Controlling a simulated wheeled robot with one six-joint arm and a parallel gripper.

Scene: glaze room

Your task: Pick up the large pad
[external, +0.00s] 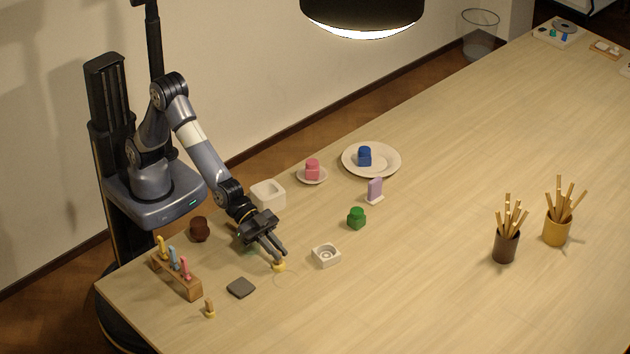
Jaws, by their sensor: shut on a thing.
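My gripper (278,255) is low over the near left part of the table, pointing down. It is shut on a yellow pad (279,267), whose yellow lower end shows just below the fingertips. The fingers hide its upper part. I cannot tell whether it touches the table. A smaller-looking piece with a wooden handle and yellow foot (210,309) stands at the front left. A flat dark grey square (241,287) lies between the two.
A wooden rack (178,277) with coloured tools stands left of my gripper. A white square dish (326,255) and a green jar (356,218) stand to its right. The table's centre is clear.

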